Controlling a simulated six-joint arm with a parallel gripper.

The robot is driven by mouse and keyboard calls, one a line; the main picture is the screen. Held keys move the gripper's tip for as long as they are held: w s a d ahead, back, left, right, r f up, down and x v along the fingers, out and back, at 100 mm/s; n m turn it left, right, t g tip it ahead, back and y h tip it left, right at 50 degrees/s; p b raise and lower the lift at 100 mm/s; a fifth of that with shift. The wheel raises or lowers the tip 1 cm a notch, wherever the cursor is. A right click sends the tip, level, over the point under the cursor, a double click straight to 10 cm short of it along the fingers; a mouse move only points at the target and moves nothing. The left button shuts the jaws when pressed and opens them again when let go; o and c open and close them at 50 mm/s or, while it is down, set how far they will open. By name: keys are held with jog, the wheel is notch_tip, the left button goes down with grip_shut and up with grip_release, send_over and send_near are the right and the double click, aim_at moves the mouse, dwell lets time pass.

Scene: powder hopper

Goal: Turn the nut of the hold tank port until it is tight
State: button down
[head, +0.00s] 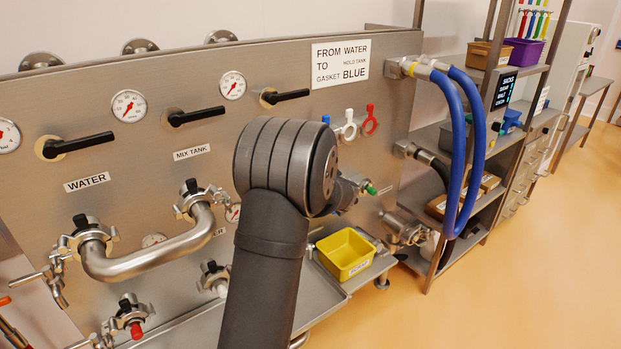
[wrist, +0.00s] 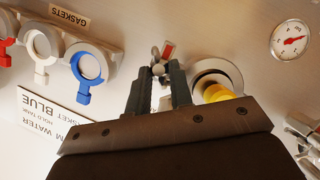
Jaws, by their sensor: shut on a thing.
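In the wrist view, which shows the panel upside down, my gripper (wrist: 158,76) has its two dark fingers on either side of a small metal nut with wings (wrist: 157,55). The gripper is shut on this nut. A red part shows beside the wings. The fingers hide much of the nut and the clamp under it, so I cannot tell how tight it is. In the head view my own arm covers the gripper, the nut and most of the hold tank port. The sign (head: 341,63) reads from water to hold tank, gasket blue.
Blue, white and red gaskets (wrist: 88,68) hang beside the gripper. A yellow part (wrist: 218,92) inside a round ring is close to the right finger. A bent steel pipe (head: 150,257) joins two ports at left.

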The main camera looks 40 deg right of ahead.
jog(key=shift+d+r+m+y, duration=0.1)
jog(key=shift+d+m+y, duration=0.1)
jog(key=shift+m+y, duration=0.85)
jog(key=shift+d+r+m+y, duration=0.15)
jog(key=shift+m+y, duration=0.5)
jog(key=shift+m, duration=0.8)
jog(key=shift+f, duration=0.1)
jog(key=c, duration=1.3)
grip_release()
jog(key=shift+s, duration=0.1)
jog(key=v, duration=1.7)
jog(key=shift+r, duration=0.4)
